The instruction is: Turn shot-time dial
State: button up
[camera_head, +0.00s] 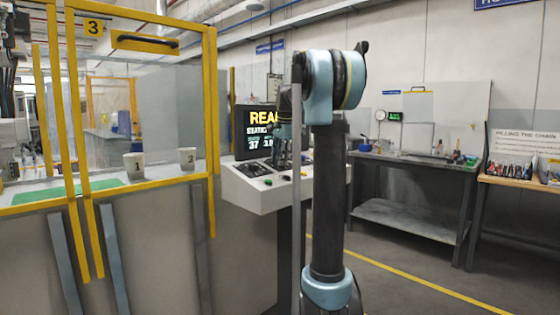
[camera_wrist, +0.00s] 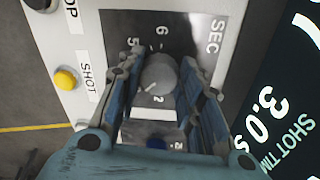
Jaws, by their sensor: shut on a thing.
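The shot-time dial (camera_wrist: 158,76) is a grey round knob on a dark scale plate marked SEC, with the numbers 2, 5 and 6 showing; its other marks are hidden by my fingers. My gripper (camera_wrist: 161,62) is shut on the dial, one blue-grey finger on each side. A light pointer line shows on the knob near the 2. The display (camera_wrist: 265,120) beside it reads SHOT TIM and 3.0 s. In the head view my gripper (camera_head: 282,158) is down over the sloped console (camera_head: 258,199); the dial is too small to make out there.
A yellow button (camera_wrist: 65,79) labelled SHOT and a dark button sit beside the dial plate. The monitor (camera_head: 254,150) stands behind the console. A yellow-framed enclosure (camera_head: 212,130) is at left, a workbench (camera_head: 410,158) at right.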

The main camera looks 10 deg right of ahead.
jog(key=shift+n, duration=0.3)
jog(key=n, duration=0.3)
jog(key=shift+n, duration=0.3)
jog(key=n, duration=0.4)
jog(key=shift+n+t, duration=0.3)
jog(key=shift+t, duration=0.1)
jog(key=n, duration=0.4)
jog(key=shift+s, duration=0.1)
jog(key=shift+d+n+y, duration=0.1)
jog(key=shift+n+y, duration=0.2)
jog(key=shift+n, duration=2.1)
jog(key=shift+f, duration=0.1)
jog(key=o, duration=1.1)
jog(key=shift+d, duration=0.1)
jog(key=shift+c, duration=0.2)
